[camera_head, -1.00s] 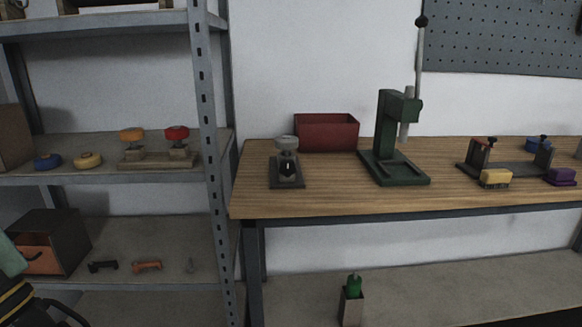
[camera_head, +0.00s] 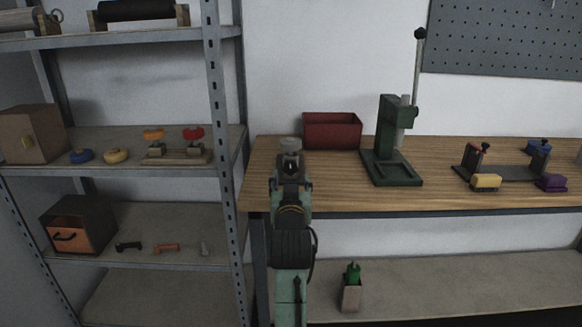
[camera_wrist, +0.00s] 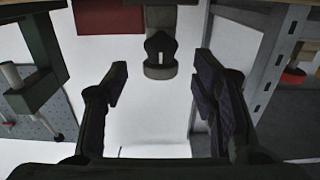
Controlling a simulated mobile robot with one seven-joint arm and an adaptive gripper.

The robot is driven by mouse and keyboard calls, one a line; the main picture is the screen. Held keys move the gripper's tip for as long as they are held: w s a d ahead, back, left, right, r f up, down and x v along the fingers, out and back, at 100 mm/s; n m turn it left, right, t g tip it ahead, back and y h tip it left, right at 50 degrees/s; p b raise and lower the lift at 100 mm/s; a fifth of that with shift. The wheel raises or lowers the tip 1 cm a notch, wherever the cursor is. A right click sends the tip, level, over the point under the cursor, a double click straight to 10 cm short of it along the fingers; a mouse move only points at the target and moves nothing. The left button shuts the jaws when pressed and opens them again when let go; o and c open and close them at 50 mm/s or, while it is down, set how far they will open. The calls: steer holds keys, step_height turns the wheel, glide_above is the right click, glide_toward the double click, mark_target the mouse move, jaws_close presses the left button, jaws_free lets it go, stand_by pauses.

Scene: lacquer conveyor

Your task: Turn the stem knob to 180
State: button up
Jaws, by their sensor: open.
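The stem knob is a grey round cap (camera_head: 291,145) on a small stand at the left part of the workbench. A dark face with a pale pointer mark sits below the cap. The wrist view shows it upside down, with the cap (camera_wrist: 160,72) lowest and the dark face (camera_wrist: 159,46) above it. My gripper (camera_wrist: 161,78) is open and empty, its fingers left and right of the cap in that view. The knob appears farther off, beyond the fingertips. In the head view my arm hides the stand's base and my fingers are hard to make out.
A red bin (camera_head: 332,131) stands behind the knob, and a green lever press (camera_head: 392,150) stands to its right. Farther right is a dark fixture with yellow (camera_head: 486,181) and purple blocks. A metal shelf upright (camera_head: 226,150) rises close on the left. Bench between knob and press is clear.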

mark_target(290, 168)
steer(key=w+p, duration=0.1)
steer(key=w, duration=0.5)
steer(key=shift+w, duration=0.3)
steer(key=c, duration=1.1)
steer(key=shift+c, duration=0.2)
